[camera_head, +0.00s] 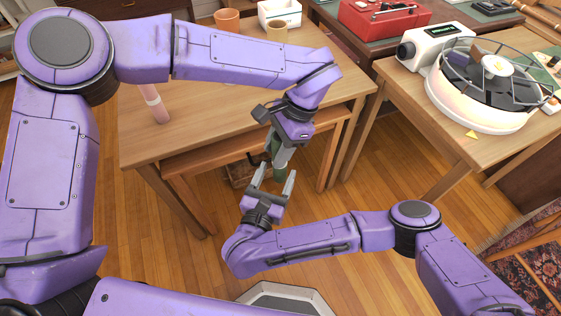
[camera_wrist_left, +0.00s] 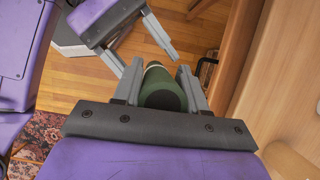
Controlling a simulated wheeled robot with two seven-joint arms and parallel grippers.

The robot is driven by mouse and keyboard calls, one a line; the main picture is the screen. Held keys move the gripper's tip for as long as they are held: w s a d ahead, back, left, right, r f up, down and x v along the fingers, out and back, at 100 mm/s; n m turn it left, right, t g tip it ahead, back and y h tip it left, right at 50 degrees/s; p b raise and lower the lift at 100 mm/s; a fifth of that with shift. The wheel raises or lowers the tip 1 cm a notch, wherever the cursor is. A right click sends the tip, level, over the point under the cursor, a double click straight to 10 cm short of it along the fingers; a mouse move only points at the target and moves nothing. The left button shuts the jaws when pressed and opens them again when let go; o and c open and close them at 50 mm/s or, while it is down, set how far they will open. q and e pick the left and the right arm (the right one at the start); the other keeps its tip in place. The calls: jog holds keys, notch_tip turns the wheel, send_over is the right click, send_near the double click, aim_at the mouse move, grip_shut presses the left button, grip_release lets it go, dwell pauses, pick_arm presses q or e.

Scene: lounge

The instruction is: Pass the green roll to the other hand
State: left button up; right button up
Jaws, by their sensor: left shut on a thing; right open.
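The green roll (camera_head: 278,165) hangs between the fingers of my left gripper (camera_head: 276,152), just off the front edge of the wooden table. In the left wrist view the roll (camera_wrist_left: 163,92) sits between both fingers, its dark green end facing the camera and a pale band at its far side. My left gripper is shut on it. My right gripper (camera_head: 273,176) is open and empty, its fingers pointing up towards the roll from below in the head view.
The wooden table (camera_head: 140,135) holds a pink roll (camera_head: 154,104), an orange pot (camera_head: 227,20), a tan cup (camera_head: 277,32) and a white box (camera_head: 280,14). A round machine (camera_head: 485,112) stands on the right table. Open wooden floor (camera_head: 370,185) lies between the tables.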

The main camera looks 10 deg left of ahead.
jog(key=w, duration=0.3)
jog(key=w+d, duration=0.1)
jog(key=w, duration=0.1)
jog(key=shift+w, duration=0.15)
jog(key=shift+c, duration=0.3)
jog(key=c, duration=1)
pick_arm(q)
jog(key=o, duration=1.1)
jog(key=shift+o, duration=0.2)
